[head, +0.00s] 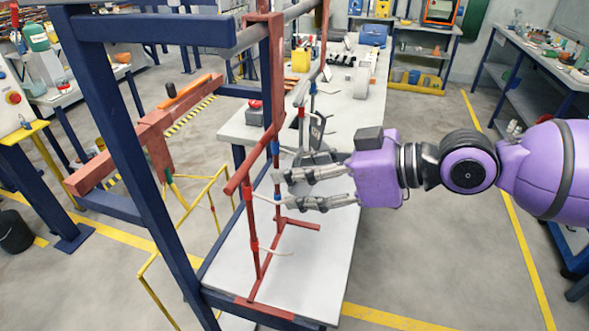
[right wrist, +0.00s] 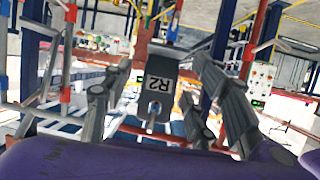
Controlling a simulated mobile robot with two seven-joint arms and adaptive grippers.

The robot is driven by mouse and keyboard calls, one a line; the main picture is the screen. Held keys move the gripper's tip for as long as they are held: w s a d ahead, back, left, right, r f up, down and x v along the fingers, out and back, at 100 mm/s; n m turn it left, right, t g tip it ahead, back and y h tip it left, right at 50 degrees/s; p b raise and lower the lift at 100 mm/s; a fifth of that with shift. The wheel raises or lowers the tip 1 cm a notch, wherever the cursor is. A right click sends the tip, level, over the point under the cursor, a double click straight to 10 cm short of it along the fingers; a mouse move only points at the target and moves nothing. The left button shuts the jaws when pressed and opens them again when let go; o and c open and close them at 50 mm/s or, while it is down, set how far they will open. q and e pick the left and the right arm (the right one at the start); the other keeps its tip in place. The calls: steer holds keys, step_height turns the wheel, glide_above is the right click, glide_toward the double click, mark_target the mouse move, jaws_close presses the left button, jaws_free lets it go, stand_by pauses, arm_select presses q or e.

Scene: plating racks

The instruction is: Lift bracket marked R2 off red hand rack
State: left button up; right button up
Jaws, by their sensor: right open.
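The bracket marked R2 (right wrist: 158,88) is a grey plate with a white label, which reads upside down in the right wrist view. It appears between the two fingers of my right gripper (right wrist: 142,75), with room on both sides. In the head view the open right gripper (head: 281,190) reaches in from the right, its fingertips by an upright of the red hand rack (head: 240,178). A dark grey piece (head: 317,130) shows just above the gripper there; its marking is too small to read. My left gripper is not in view.
The rack stands on a pale table (head: 320,275) inside a dark blue frame (head: 135,150). A red beam (head: 130,150) lies to the left, near yellow bent rods (head: 185,235). A long pale bench (head: 345,105) with tools stands behind. Floor to the right is clear.

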steer(key=shift+w+a+p, duration=0.2)
steer(key=shift+a+p, duration=0.1)
steer(key=shift+a, duration=0.3)
steer(key=shift+w+a+f, duration=0.1)
steer(key=shift+a+f, duration=0.1)
steer(key=shift+f, duration=0.1)
steer(key=c, duration=1.3)
steer(key=shift+o, duration=0.2)
steer(key=shift+d+r, duration=0.1)
steer(key=shift+r, duration=0.1)
steer(key=shift+d+r, duration=0.1)
steer(key=shift+r, duration=0.2)
steer(key=shift+d, duration=0.1)
